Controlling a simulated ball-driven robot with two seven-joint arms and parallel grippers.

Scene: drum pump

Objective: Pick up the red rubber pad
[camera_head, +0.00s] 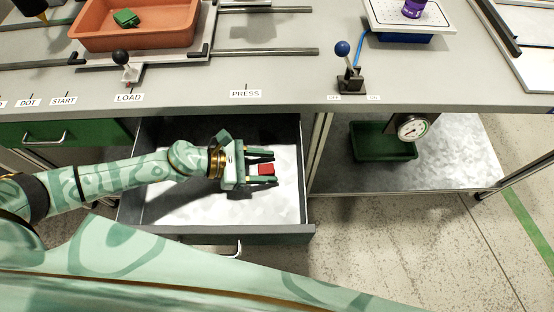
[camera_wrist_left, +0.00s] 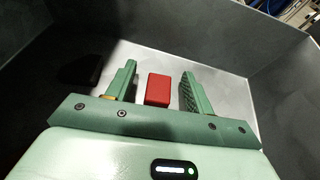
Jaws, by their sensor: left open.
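The red rubber pad (camera_head: 266,169) is a small red block in the open drawer (camera_head: 183,207) under the workbench. My left gripper (camera_head: 263,169) is over the drawer, open, with one finger on each side of the pad. In the left wrist view the pad (camera_wrist_left: 158,89) sits between the two fingers of the left gripper (camera_wrist_left: 158,88), with a gap on both sides. It looks apart from both fingers. I cannot tell how far the fingertips are above the drawer floor. My right gripper is not in view.
The drawer walls (camera_wrist_left: 265,60) rise around the gripper. The bench top (camera_head: 200,105) overhangs behind, with an orange tray (camera_head: 135,38) and a blue-knobbed lever (camera_head: 347,70). A dark green bin (camera_head: 375,142) and a gauge (camera_head: 412,128) are at right. A dark object lies left in the drawer.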

